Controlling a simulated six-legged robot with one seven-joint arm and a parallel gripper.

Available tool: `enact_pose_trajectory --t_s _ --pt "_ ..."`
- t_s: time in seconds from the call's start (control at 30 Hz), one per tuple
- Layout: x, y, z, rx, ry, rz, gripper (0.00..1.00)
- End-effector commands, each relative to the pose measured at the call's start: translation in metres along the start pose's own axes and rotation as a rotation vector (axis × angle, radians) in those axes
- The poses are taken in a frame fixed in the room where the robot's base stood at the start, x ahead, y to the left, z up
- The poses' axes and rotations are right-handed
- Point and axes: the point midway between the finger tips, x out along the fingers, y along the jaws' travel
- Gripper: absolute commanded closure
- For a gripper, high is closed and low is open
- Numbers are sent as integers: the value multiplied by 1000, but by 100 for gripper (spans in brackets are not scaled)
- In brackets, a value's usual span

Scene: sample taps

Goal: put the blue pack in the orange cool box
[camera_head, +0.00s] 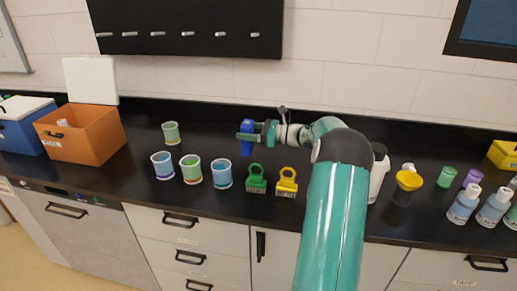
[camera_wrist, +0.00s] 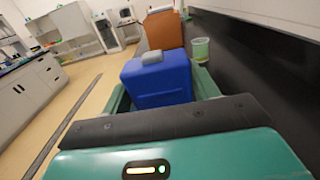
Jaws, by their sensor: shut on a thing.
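The blue pack (camera_head: 246,149) is held up above the black counter, left of the middle in the head view. My gripper (camera_head: 245,137) is shut on it. In the wrist view the blue pack (camera_wrist: 158,82) sits between my green fingers, with a small grey piece on its top. The orange cool box (camera_head: 97,142) stands on the counter at the left, its white lid raised behind it. A small pale thing shows inside its opening. The orange cool box (camera_wrist: 164,30) also shows beyond the pack in the wrist view. My gripper is well to the right of it.
A blue cool box (camera_head: 22,135) stands left of the orange one. A green cup (camera_head: 171,133) stands between the orange box and my gripper, with several cups in front. Bottles stand at the right.

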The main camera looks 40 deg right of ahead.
Motion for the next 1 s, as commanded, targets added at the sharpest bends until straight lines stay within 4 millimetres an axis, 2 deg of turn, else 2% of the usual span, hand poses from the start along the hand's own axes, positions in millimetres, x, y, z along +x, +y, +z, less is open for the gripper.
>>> enact_pose_trajectory --t_s 0.1,0.3,0.47,0.67,1.0 --pt "-14 -17 -24 3 1 -3 68" --pt "-27 -36 -50 0 0 -2 68" --pt "-31 -43 -60 0 0 -1 68" --pt "-32 -45 -87 2 0 0 68" --pt "-32 -44 -92 -1 0 -1 68"
